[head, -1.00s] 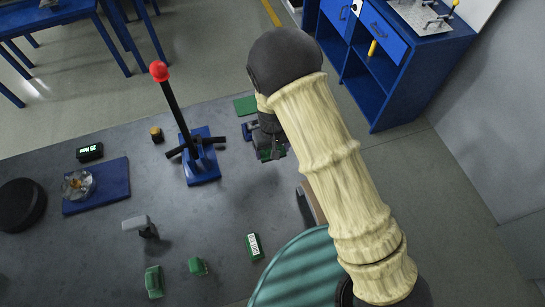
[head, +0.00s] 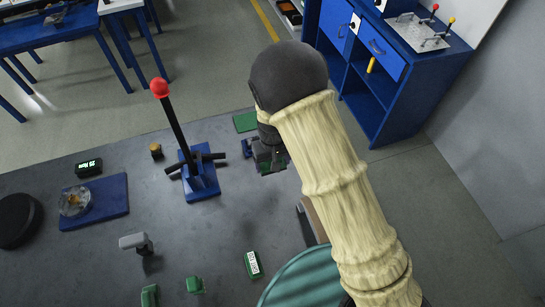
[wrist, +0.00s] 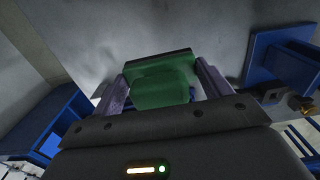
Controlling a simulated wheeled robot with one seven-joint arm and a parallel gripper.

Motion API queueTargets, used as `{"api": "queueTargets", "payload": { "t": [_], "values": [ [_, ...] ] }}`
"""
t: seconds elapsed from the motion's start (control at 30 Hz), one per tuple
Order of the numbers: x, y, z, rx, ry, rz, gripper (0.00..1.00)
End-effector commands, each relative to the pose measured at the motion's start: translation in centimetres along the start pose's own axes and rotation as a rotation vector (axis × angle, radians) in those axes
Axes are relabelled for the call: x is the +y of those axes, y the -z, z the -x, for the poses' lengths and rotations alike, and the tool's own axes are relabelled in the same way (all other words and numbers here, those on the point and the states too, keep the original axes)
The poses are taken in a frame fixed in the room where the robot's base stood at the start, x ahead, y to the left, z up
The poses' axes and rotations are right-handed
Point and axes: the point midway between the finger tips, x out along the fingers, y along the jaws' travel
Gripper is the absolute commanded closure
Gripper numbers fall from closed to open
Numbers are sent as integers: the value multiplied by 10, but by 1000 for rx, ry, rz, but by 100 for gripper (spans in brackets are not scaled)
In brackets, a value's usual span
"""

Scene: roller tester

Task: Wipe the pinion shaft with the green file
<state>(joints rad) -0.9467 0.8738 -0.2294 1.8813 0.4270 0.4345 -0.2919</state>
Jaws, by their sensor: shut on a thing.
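My gripper (head: 268,162) is above the dark bench, right of the blue stand. In the wrist view, its fingers (wrist: 160,88) are shut on a green block with a dark far edge, which I take to be the green file (wrist: 160,78). The blue stand (head: 203,186) carries a tall black lever with a red knob (head: 159,87). A dark horizontal bar (head: 212,156) crosses it, possibly the pinion shaft, though I cannot tell for sure. My gripper and file look apart from it.
A blue board (head: 112,200) and a black disc (head: 18,220) are left. A grey-headed tool (head: 134,241) and a labelled green box (head: 253,264) are nearer. A blue cabinet (head: 385,110) stands at back right.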

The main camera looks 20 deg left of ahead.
Motion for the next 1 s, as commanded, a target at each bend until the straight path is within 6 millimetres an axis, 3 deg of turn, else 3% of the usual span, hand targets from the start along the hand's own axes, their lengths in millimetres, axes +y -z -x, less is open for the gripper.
{"api": "queueTargets", "payload": {
  "t": [0.17, 0.47, 0.8, 1.0],
  "values": [
    [27, -1, -1, 0, 0, -52, 41],
    [142, -26, -7, -1, 0, -278, 41],
    [267, -93, -13, 0, 0, -558, 41],
    [310, -131, -15, 1, 1, -674, 41]
  ]
}}
